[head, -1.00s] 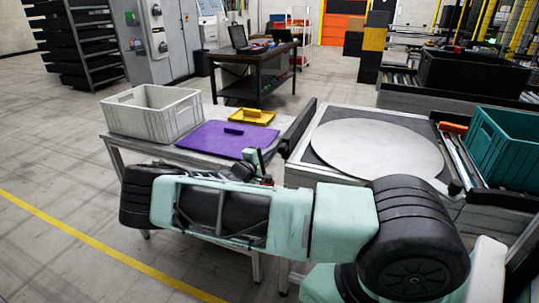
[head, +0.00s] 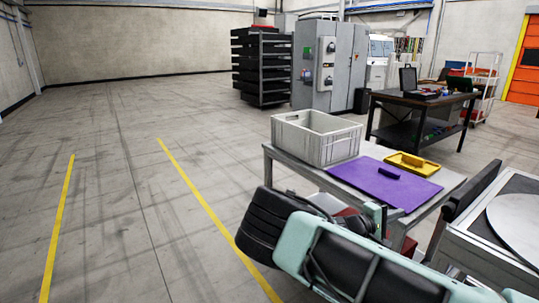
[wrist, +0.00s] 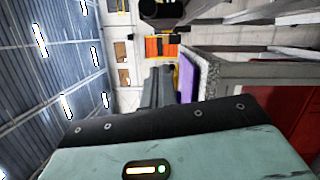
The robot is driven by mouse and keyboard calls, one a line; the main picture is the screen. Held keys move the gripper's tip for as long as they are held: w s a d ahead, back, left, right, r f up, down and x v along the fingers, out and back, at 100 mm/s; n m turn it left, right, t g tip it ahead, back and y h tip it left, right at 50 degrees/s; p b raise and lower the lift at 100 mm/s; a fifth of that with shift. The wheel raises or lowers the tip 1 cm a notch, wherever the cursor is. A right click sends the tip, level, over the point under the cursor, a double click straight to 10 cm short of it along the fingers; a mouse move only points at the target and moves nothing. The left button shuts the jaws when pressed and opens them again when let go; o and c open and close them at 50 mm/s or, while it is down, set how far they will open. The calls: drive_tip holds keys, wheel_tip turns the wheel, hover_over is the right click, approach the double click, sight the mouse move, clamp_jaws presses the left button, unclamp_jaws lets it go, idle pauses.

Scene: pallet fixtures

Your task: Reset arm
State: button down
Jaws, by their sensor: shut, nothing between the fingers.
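My arm (head: 355,262) crosses the lower right of the head view, in front of the near edge of a grey table. My gripper (wrist: 162,72) shows in the wrist view as two dark fingers close together, shut and empty. Its teal body with a small light fills the bottom of that view. In the head view the gripper is mostly hidden behind my arm; only a small teal and dark part shows by the table edge. Beyond the fingers, the purple mat's edge (wrist: 186,78) shows in the wrist view.
The grey table (head: 440,188) bears a pale grey crate (head: 300,142), a purple mat (head: 395,190) and a yellow tray (head: 412,163). A round-plate station (head: 480,225) stands at the right. A dark workbench (head: 420,102) stands behind. The floor on the left is open, with yellow lines (head: 200,195).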

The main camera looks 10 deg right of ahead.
drive_tip(key=s+a+f+m+g+y, duration=0.25)
drive_tip(key=s+a+g+y, duration=0.25)
drive_tip(key=s+a+y, duration=0.9)
drive_tip(key=s+a+r+n+t+y, duration=0.1)
drive_tip(key=s+a+r+n+y, duration=0.1)
drive_tip(key=s+a+r, duration=0.5)
drive_tip(key=s+a+r+n+t+y, duration=0.1)
drive_tip(key=s+a+r+n, duration=0.3)
drive_tip(key=s+a+r, duration=0.4)
drive_tip(key=s+a+y, duration=0.1)
drive_tip(key=s+a, duration=0.3)
drive_tip(key=a, duration=0.2)
drive_tip(key=shift+s+a+r+y, duration=0.15)
drive_tip(key=shift+a+r+y, duration=0.15)
drive_tip(key=shift+a+y, duration=0.1)
drive_tip(key=shift+d, duration=0.15)
